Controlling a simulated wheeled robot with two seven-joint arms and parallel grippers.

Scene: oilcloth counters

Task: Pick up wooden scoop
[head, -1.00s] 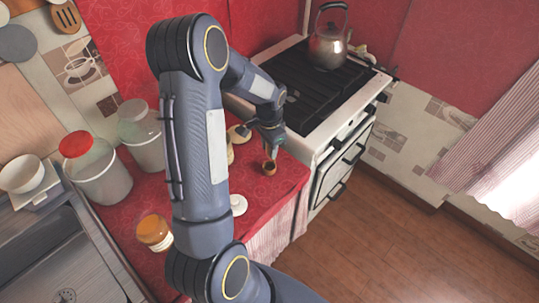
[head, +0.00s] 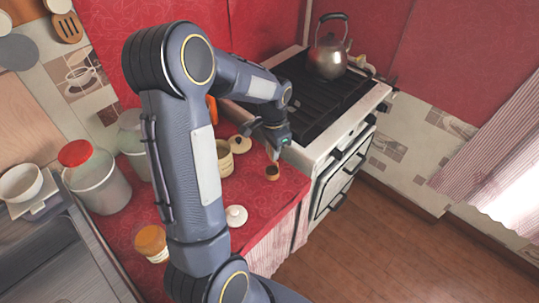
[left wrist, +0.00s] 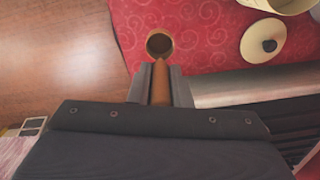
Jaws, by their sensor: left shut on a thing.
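The wooden scoop (head: 272,171) is small and brown with a round, dark bowl. It is at the right end of the red counter, beside the stove. My left gripper (head: 276,148) points down at it and is shut on its handle. In the left wrist view the scoop's bowl (left wrist: 159,44) lies just beyond the fingertips, and its orange-brown handle runs back between the two fingers of the left gripper (left wrist: 160,84). I cannot tell whether the bowl touches the cloth. My right gripper is not in view.
A pot (head: 224,158) and a lid (head: 239,144) stand close behind the scoop; a white lid (head: 236,215) lies nearer. The stove (head: 322,140) with a kettle (head: 327,54) is right of the gripper. A honey-coloured jar (head: 151,243) and red-lidded canister (head: 95,177) stand left.

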